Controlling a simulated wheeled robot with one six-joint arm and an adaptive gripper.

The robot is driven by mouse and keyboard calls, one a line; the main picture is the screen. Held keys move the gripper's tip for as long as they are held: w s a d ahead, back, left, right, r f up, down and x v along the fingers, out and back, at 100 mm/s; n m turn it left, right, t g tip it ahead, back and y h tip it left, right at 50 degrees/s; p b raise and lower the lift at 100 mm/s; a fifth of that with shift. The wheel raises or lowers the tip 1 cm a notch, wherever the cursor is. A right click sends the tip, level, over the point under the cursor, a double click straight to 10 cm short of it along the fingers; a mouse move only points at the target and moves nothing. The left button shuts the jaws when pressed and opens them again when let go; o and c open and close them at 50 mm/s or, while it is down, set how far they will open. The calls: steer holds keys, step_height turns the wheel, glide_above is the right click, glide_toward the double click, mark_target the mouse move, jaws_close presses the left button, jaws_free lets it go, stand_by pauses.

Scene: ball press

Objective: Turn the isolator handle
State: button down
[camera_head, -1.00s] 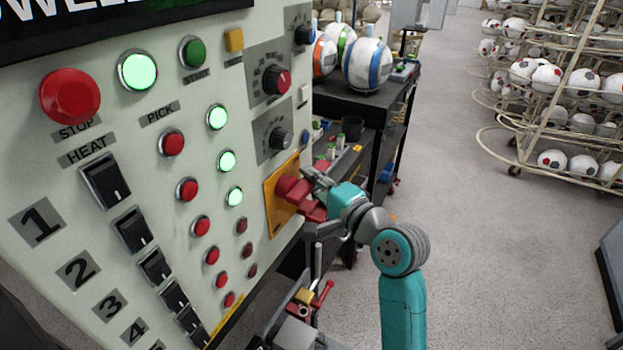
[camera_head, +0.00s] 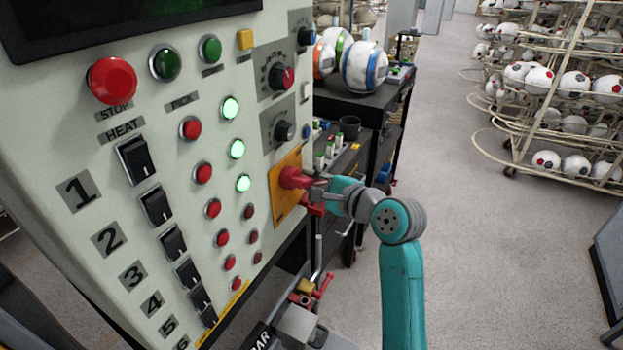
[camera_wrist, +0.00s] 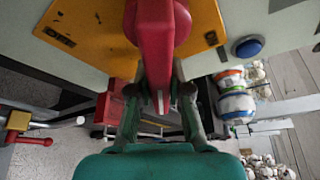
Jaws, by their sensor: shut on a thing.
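The isolator handle (camera_head: 294,178) is a red rotary handle on a yellow plate (camera_head: 275,207) at the lower right of the control panel. In the wrist view the handle (camera_wrist: 155,50) runs down from the top centre, and the yellow plate (camera_wrist: 85,25) lies tilted behind it. My gripper (camera_head: 316,190) is at the handle's outer end. In the wrist view its two fingers (camera_wrist: 159,100) are shut on the handle, one on each side. The fingertips are partly hidden in the head view.
The panel (camera_head: 100,225) carries a red stop button (camera_head: 112,80), switches and several lit green lamps. A dark shelf (camera_head: 355,100) with balls stands behind my gripper. Ball racks (camera_head: 545,120) stand at the far right. The grey floor (camera_head: 470,240) between is clear.

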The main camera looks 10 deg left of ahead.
steer(key=s+m+g, duration=0.1)
steer(key=m, duration=0.1)
steer(key=s+f+m+g, duration=0.1)
steer(key=m+g, duration=0.1)
steer(key=a+f+m+g, duration=0.1)
steer(key=m, duration=0.1)
steer(key=shift+s+f+m+g, duration=0.1)
steer(key=shift+s+m+g, duration=0.2)
steer(key=shift+s+m, duration=0.1)
steer(key=shift+s+a+m+g, duration=0.15)
steer(key=shift+s+m+g, duration=0.3)
steer(key=shift+m, duration=0.25)
steer(key=c, duration=1.1)
jaws_free()
steer(key=v, duration=1.2)
steer(key=shift+w+f, duration=0.1)
steer(key=shift+f, duration=0.15)
